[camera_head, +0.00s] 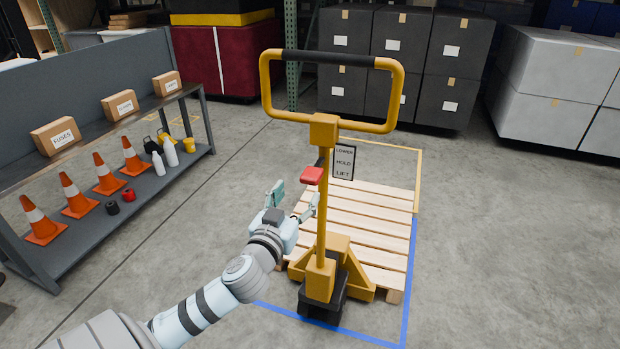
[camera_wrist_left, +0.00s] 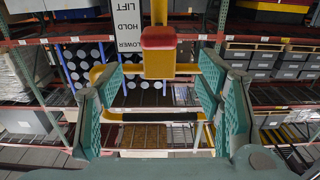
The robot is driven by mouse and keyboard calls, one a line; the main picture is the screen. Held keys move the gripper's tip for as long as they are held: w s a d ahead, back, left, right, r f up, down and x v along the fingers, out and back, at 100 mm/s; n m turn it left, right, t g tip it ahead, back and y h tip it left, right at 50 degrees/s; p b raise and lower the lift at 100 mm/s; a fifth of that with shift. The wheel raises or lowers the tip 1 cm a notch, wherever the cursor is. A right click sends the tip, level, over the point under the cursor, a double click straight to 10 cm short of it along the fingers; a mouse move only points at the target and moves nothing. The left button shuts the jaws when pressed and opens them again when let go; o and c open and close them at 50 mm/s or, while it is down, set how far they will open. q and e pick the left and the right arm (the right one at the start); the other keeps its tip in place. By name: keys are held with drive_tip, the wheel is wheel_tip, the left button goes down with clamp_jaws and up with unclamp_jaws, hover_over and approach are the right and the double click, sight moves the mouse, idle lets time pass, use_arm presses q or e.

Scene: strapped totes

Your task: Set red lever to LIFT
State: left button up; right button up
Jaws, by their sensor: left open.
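The red lever (camera_head: 312,175) sticks out from the yellow pallet jack's post (camera_head: 322,220), below its loop handle (camera_head: 332,58). A plate (camera_head: 343,162) beside it reads LOWER, HOLD, LIFT from top to bottom. The red tip looks low, near the LIFT line, but the angle does not show its exact setting. My left gripper (camera_head: 297,198) is open and empty, just below and left of the lever, apart from it. In the left wrist view, the red lever (camera_wrist_left: 158,38) shows above the gap between the open fingers (camera_wrist_left: 160,100), and the plate (camera_wrist_left: 128,25) appears upside down. My right gripper is out of view.
A wooden pallet (camera_head: 375,215) lies under the jack within painted floor lines. A shelf rack (camera_head: 105,205) with cones, bottles and boxes stands at the left. Dark totes (camera_head: 455,70) and white totes (camera_head: 550,85) stand behind. The floor at right is clear.

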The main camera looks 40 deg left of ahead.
sight(308, 180)
use_arm(q)
drive_tip(key=x, duration=0.9)
drive_tip(key=shift+w+f, duration=0.1)
drive_tip(key=shift+w, duration=0.25)
drive_tip(key=shift+c, duration=0.6)
drive_tip(key=shift+b, duration=0.35)
clamp_jaws()
